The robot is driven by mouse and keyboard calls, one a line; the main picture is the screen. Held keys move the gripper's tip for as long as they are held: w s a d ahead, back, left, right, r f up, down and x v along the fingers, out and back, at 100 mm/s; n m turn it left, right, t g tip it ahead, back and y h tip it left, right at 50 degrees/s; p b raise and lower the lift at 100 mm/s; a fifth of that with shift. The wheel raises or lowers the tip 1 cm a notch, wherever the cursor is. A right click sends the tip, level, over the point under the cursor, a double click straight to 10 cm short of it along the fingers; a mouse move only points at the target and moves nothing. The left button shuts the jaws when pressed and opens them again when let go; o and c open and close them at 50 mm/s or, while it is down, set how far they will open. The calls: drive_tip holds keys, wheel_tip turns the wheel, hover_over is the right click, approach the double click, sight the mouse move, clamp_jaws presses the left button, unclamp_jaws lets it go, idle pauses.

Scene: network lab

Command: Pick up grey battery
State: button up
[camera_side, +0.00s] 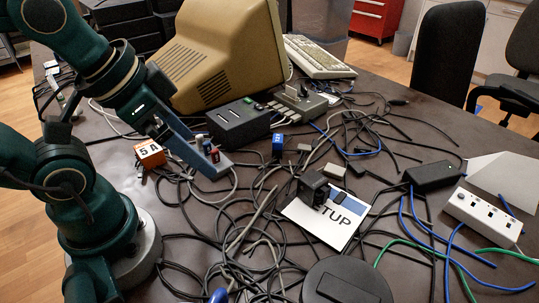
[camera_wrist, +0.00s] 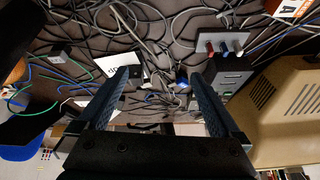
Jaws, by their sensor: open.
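My gripper (camera_wrist: 160,76) is open in the wrist view, its two blue ridged fingers wide apart with nothing held between them. In the side view my gripper (camera_side: 182,134) is above the left of the table, near a switch panel. I cannot tell for sure which thing is the grey battery. A small light grey block (camera_side: 333,170) lies among cables just behind the white SETUP sheet, away from my gripper. Another small pale grey piece (camera_side: 304,147) lies farther back. Both are too small to identify.
A beige monitor (camera_side: 232,50) and a dark box (camera_side: 238,122) stand close to my gripper. Tangled cables cover most of the table. A black cube (camera_side: 312,186) sits on the SETUP sheet (camera_side: 318,222). An orange block (camera_side: 150,154) lies at left, a power strip (camera_side: 483,215) at right.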

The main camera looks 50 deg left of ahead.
drive_tip(key=shift+w+a+f+n, duration=0.15)
drive_tip(key=shift+w+n, duration=0.05)
drive_tip(key=shift+n, duration=0.6)
drive_tip(key=c, duration=0.6)
drive_tip(key=shift+o, duration=0.2)
